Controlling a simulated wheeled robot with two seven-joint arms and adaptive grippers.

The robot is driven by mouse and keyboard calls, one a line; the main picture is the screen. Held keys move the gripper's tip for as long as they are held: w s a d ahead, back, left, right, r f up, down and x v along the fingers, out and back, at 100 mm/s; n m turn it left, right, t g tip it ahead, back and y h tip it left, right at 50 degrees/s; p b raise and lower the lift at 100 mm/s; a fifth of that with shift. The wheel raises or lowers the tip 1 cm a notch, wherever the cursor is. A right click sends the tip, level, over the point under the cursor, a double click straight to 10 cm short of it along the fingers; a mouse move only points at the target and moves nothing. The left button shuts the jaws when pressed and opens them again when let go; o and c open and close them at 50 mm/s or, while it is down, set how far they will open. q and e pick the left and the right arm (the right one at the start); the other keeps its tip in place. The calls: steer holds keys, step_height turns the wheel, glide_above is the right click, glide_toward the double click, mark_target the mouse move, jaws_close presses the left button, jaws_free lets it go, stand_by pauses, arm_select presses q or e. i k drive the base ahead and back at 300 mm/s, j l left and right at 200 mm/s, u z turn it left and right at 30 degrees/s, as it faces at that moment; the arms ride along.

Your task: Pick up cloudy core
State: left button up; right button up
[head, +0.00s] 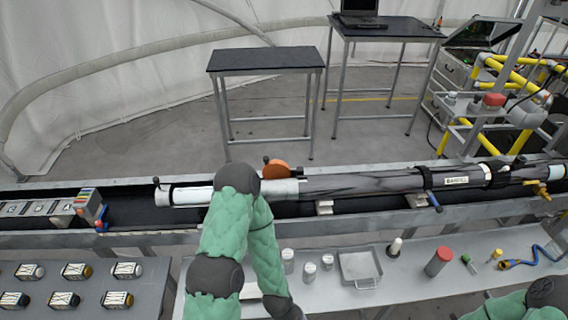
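I cannot tell for certain which thing is the cloudy core. A long dark-grey tube (360,184) with a cloudy, streaked surface lies along the rail across the middle. Several small dark blocks with white and yellowish parts sit at lower left, among them one block (76,270); their detail is too small to read. My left arm, in a green sleeve, rises in the centre, bends over the rail and comes back down; its gripper is not visible. My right arm shows only at the bottom right corner, with its gripper out of view.
A grey bench (400,290) in front holds white jars (309,272), a square metal tray (358,266), a red-topped cylinder (438,261) and a blue hose tool (522,259). A black table (265,59) stands behind the rail. Yellow-railed equipment (483,115) is at right.

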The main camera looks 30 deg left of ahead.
mark_target(200, 194)
steer(key=u, duration=1.75)
